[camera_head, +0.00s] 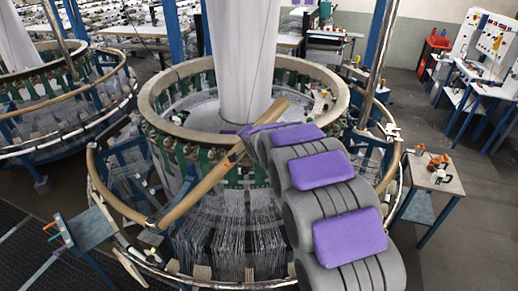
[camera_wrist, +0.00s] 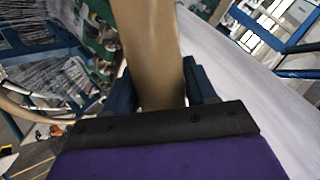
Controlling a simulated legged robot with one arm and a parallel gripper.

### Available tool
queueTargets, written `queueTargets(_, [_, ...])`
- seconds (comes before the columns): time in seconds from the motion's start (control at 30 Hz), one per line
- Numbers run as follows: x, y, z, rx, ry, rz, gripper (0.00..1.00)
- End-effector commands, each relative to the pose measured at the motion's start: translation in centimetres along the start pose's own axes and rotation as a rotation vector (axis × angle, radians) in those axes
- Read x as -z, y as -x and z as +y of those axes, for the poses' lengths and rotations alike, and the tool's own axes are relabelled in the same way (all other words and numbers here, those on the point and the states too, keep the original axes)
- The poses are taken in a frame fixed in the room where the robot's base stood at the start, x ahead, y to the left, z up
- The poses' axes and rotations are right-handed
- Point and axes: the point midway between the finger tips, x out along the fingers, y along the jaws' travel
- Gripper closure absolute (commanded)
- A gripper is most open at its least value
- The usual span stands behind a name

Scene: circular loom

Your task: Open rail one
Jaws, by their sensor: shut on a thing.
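The rail, a tan bar (camera_head: 205,186), slants up from the left front of the circular loom toward the white fabric column at its centre. Its lower end is near the loom's outer tan ring and its upper end is raised above the loom's rim. In the wrist view the rail (camera_wrist: 150,45) runs between the dark blue fingers of my gripper (camera_wrist: 163,85). My gripper is shut on the rail. In the head view the gripper is mostly hidden behind my arm near the rail's upper half.
The loom's pale upper rim (camera_head: 165,85) and white fabric column (camera_head: 240,60) are close to the gripper. A grey side table (camera_head: 90,228) stands at the left front and a small table (camera_head: 440,182) at the right. Another loom (camera_head: 50,85) stands at the left.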

Motion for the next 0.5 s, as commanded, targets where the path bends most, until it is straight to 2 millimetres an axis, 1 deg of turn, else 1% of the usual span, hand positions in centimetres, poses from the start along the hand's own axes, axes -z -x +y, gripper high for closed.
queueTargets(0.03, [-0.2,-0.1,-0.4,-0.008,0.007,-0.002,0.99])
queueTargets(0.4, [-0.3,-0.2,-4.3,-0.05,0.055,0.001,0.99])
queueTargets(0.5, [-0.4,-0.2,-5.2,-0.065,0.066,0.0,0.99])
